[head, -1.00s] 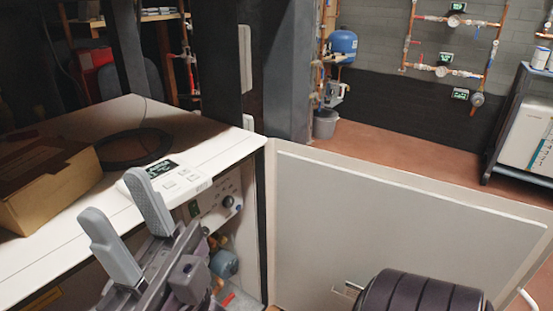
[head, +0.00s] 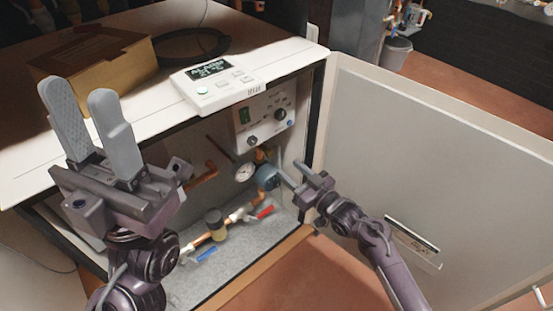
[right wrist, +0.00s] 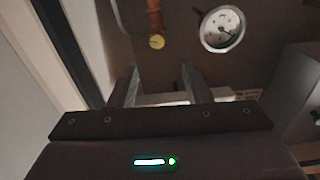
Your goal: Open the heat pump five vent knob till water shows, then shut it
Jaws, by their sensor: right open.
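The heat pump cabinet (head: 310,75) is open at the front, with pipes and fittings inside. A small round brass-yellow fitting on a copper pipe (right wrist: 157,41) shows in the right wrist view, ahead of the fingers; I cannot tell whether it is the vent knob. A white-faced gauge (head: 244,172) is beside it and shows larger in the right wrist view (right wrist: 222,29). My right gripper (head: 303,177) is open and empty at the cabinet's opening, in front of the blue round part (head: 267,177). My left gripper (head: 78,92) is open and empty, fingers up, before the cabinet's left side. No water is visible.
A cardboard box (head: 95,65), a black ring (head: 192,45) and a white control panel (head: 218,83) lie on the cabinet top. The open door (head: 440,150) stands to the right. Red (head: 264,212) and blue (head: 207,254) valve handles sit low inside.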

